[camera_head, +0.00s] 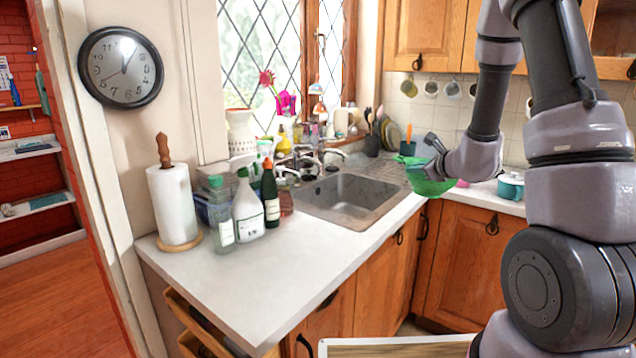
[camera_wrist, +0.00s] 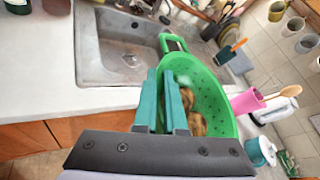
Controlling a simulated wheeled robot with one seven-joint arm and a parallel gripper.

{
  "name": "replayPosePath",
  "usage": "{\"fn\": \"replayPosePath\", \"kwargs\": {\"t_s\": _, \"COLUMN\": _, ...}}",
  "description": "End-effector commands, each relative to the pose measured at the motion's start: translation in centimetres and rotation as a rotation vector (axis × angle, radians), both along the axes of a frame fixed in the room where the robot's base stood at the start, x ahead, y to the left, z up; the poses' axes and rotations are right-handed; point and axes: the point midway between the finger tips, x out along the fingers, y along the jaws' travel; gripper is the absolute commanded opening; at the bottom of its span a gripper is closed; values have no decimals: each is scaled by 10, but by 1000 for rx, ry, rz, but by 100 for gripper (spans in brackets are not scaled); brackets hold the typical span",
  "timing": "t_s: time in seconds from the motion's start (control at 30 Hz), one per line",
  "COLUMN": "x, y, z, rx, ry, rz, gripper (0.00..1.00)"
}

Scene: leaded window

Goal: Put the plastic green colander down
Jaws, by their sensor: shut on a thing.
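The green plastic colander (camera_head: 429,184) is held out at the end of my arm, by the right end of the sink and above the counter edge. In the wrist view the colander (camera_wrist: 215,97) fills the middle right, tilted, with a few brownish round things (camera_wrist: 194,122) inside. My gripper (camera_head: 437,153) is shut on the colander's near rim; its teal fingers (camera_wrist: 166,98) lie on either side of the wall in the wrist view. The colander's underside is hidden, so I cannot tell whether it touches the counter.
The steel sink (camera_head: 352,211) is left of the colander. The white counter (camera_head: 262,272) is clear at its front left, with bottles (camera_head: 249,207) and a paper towel roll (camera_head: 173,204) behind. A teal pot (camera_head: 510,186) and a pink cup (camera_wrist: 246,101) stand right of the colander.

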Motion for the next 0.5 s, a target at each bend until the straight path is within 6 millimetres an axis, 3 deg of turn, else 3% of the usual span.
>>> {"fn": "replayPosePath", "kwargs": {"t_s": 0.13, "x": 0, "y": -8, "z": 2, "rx": 1, "ry": -1, "rz": -26, "gripper": 0}}
{"fn": "replayPosePath", "kwargs": {"t_s": 0.5, "x": 0, "y": -5, "z": 1, "rx": 0, "ry": -2, "rz": -19, "gripper": 0}}
